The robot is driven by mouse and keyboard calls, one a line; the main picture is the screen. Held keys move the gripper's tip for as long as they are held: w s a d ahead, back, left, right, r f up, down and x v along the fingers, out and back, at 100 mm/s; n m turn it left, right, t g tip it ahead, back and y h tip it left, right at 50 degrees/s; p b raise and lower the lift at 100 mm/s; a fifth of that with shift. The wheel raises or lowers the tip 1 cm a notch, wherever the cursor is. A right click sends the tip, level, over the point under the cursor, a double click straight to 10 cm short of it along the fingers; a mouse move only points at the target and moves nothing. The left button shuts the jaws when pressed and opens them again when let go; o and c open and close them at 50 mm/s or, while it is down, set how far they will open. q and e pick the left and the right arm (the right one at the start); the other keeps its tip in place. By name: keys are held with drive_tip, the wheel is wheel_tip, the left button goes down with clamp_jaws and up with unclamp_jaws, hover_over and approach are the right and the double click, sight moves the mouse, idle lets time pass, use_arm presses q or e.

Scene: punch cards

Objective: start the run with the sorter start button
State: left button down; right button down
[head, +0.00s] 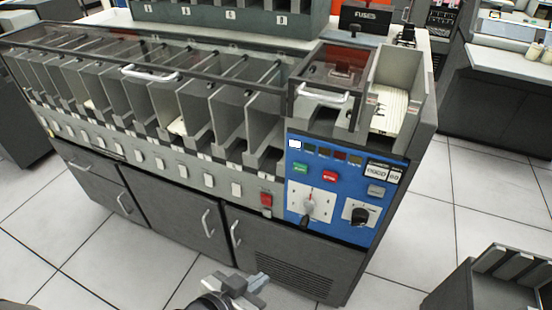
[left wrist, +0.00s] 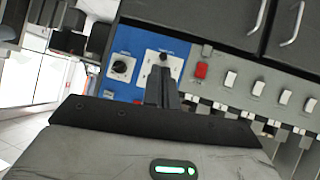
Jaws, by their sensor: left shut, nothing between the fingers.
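The card sorter's blue control panel (head: 340,232) is on the front right of the machine. A green button (head: 300,168), probably the start button, sits at its upper left. A red button (head: 330,176) is just right of it. Below are a selector dial (head: 308,207) and a black knob (head: 360,215). My left gripper (head: 258,282) is shut and empty, below and in front of the panel, apart from it. In the left wrist view its fingers (left wrist: 162,75) overlap the upside-down panel (left wrist: 125,82); I cannot make out the green button there.
A red rocker switch (head: 266,198) is on the grey front left of the panel, beside a row of white switches. A clear-lidded card hopper (head: 330,90) stands above the panel. A dark slotted bin (head: 490,285) is at the lower right. Tiled floor is open right of the sorter.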

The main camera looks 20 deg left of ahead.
sight(300, 168)
use_arm(q)
drive_tip(key=w+a+r+m+t+h+p, duration=0.1)
drive_tip(key=w+r+m+t+h+p, duration=0.1)
drive_tip(key=w+r+m+h, duration=0.6)
drive_tip(key=w+m+h, duration=0.3)
drive_tip(key=m, duration=0.3)
drive_tip(key=shift+w+r+m+t, duration=0.15)
drive_tip(key=shift+m+t, duration=0.15)
drive_tip(key=shift+m, duration=0.1)
use_arm(e)
drive_tip(key=shift+s+d+r, duration=0.2)
drive_tip(key=shift+s+d, duration=0.1)
drive_tip(key=shift+s, duration=0.05)
use_arm(q)
drive_tip(key=shift+w, duration=0.1)
drive_tip(key=w+b, duration=0.3)
drive_tip(key=w, duration=0.5)
drive_tip(key=shift+w+d+b, duration=0.15)
drive_tip(key=shift+w+b, duration=0.15)
drive_tip(key=shift+b, duration=0.1)
use_arm(e)
drive_tip(key=shift+w+a+f, duration=0.15)
drive_tip(key=shift+a+f, duration=0.2)
drive_tip(key=shift+f, duration=0.2)
